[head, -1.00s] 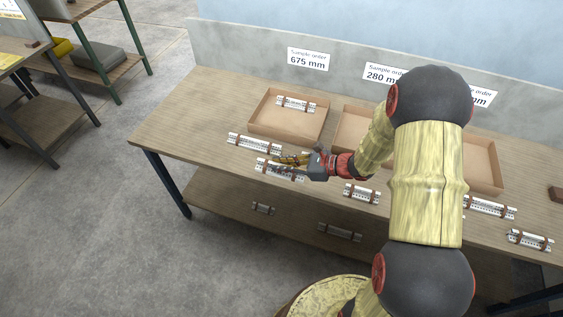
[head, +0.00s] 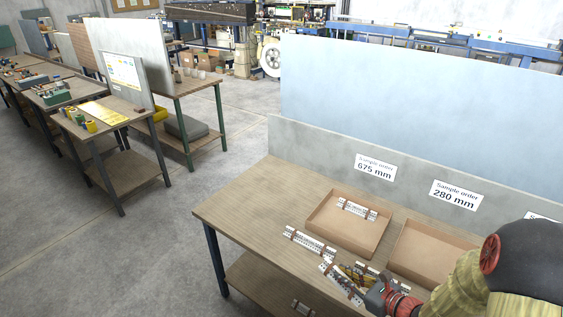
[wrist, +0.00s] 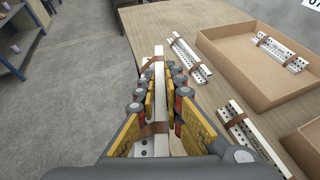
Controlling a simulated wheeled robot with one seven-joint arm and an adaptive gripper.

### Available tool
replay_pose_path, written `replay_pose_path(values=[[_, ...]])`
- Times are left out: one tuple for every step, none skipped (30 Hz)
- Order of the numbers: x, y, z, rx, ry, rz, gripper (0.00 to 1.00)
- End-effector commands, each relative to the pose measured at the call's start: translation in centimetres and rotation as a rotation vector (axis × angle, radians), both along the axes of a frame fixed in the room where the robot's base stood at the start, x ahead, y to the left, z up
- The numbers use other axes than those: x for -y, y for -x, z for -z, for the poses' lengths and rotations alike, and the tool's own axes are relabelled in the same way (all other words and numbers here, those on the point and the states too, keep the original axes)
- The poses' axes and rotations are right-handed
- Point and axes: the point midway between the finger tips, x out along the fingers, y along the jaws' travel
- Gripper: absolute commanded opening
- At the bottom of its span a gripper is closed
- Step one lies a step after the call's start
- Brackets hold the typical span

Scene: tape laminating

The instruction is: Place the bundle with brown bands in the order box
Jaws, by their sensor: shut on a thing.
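My gripper (head: 352,277) is shut on a bundle of pale perforated strips with brown bands (head: 338,284). In the wrist view the held bundle (wrist: 159,62) runs lengthwise between the yellow fingers (wrist: 164,95), over or near the table's left edge. Its lower part is partly hidden by the fingers. An open cardboard order box (head: 338,238) stands behind the gripper, below the 675 mm sign, with one brown-banded bundle (head: 356,209) in it. A second cardboard box (head: 432,256) stands to its right, below the 280 mm sign, and looks empty.
A banded bundle (head: 310,243) lies on the table (head: 255,208) left of the first box. Another bundle (wrist: 240,130) lies right of my gripper in the wrist view. An upright panel (head: 300,150) closes the table's back. The table's left end is clear.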

Motion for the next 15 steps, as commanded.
replay_pose_path(values=[[1.1, -1.5, -0.6, 0.006, 0.002, 0.065, 0.0], [1.7, -2.3, -1.0, 0.007, 0.003, 0.106, 0.0], [2.5, -3.4, -1.6, 0.007, 0.003, 0.158, 0.0], [3.0, -4.2, -2.1, 0.007, 0.002, 0.196, 0.0], [3.4, -4.9, -2.7, 0.008, 0.003, 0.23, 0.0], [3.8, -5.9, -3.5, 0.009, 0.003, 0.274, 0.0], [3.9, -6.5, -4.1, 0.009, 0.003, 0.302, 0.0], [4.0, -7.2, -4.9, 0.01, 0.002, 0.328, 0.0], [3.9, -8.0, -5.8, 0.009, 0.0, 0.358, 0.0], [3.7, -8.5, -6.5, 0.01, 0.001, 0.372, 0.0], [3.4, -8.9, -7.2, 0.009, 0.001, 0.382, 0.0], [2.9, -9.4, -8.0, 0.008, 0.001, 0.389, 0.0], [2.4, -9.7, -8.5, 0.007, 0.001, 0.385, 0.0], [1.9, -9.9, -9.0, 0.006, 0.0, 0.382, 0.0], [1.2, -10.1, -9.6, 0.006, 0.0, 0.369, 0.0]])
